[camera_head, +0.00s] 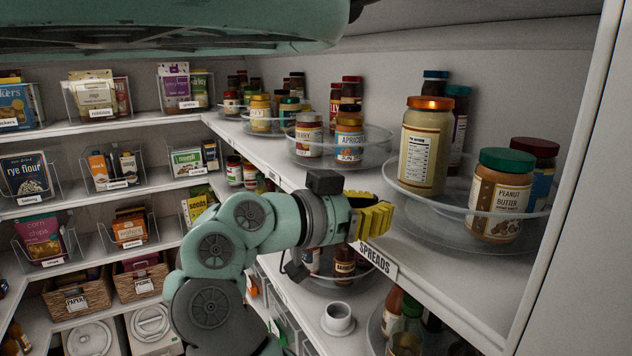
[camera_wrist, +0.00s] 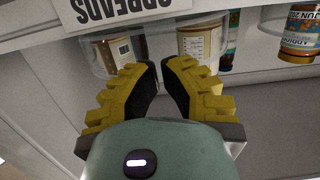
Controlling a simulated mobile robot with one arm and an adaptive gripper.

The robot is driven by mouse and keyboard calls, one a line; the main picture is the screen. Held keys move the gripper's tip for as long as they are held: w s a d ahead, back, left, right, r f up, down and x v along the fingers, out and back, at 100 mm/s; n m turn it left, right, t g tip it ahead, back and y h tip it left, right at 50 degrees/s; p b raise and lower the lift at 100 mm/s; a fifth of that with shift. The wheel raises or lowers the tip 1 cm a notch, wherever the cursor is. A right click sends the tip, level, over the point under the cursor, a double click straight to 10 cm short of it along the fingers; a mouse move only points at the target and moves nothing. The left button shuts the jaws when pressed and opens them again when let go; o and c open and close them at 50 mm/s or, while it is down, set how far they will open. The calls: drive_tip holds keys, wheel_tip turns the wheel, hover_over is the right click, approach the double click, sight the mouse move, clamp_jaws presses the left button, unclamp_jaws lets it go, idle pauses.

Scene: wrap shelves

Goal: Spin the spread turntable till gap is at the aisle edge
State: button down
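The spread turntable (camera_head: 412,190) is a clear round tray with a raised rim on the right of the shelf, above the SPREADS label (camera_head: 378,262). A tall tan jar with an orange lid (camera_head: 424,150) stands at its left and a peanut butter jar with a green lid (camera_head: 499,196) at its front right. Darker jars (camera_head: 533,160) stand behind. A bare stretch shows between the two front jars. My gripper (camera_head: 376,219), with yellow ribbed fingers, is empty at the shelf's front edge, left of the turntable. In the wrist view its fingertips (camera_wrist: 160,66) nearly meet below the turntable rim (camera_wrist: 155,48).
A neighbouring turntable (camera_head: 340,158) with apricot and other jars stands to the left. A lower shelf holds a white cup (camera_head: 338,317) and more jars on turntables. A white upright panel (camera_head: 568,180) closes the right side.

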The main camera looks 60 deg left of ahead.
sight(415, 212)
drive_tip(key=shift+w+d+b, duration=0.15)
drive_tip(key=shift+w+b, duration=0.15)
drive_tip(key=shift+w, duration=0.55)
drive_tip(key=shift+w+d+b, duration=0.15)
drive_tip(key=shift+w+b, duration=0.1)
drive_tip(key=shift+w, duration=0.55)
drive_tip(key=shift+d, duration=0.1)
drive_tip(key=shift+s+d, duration=0.3)
drive_tip(key=shift+d, duration=0.3)
drive_tip(key=shift+w+d, duration=0.15)
drive_tip(key=shift+d, duration=0.55)
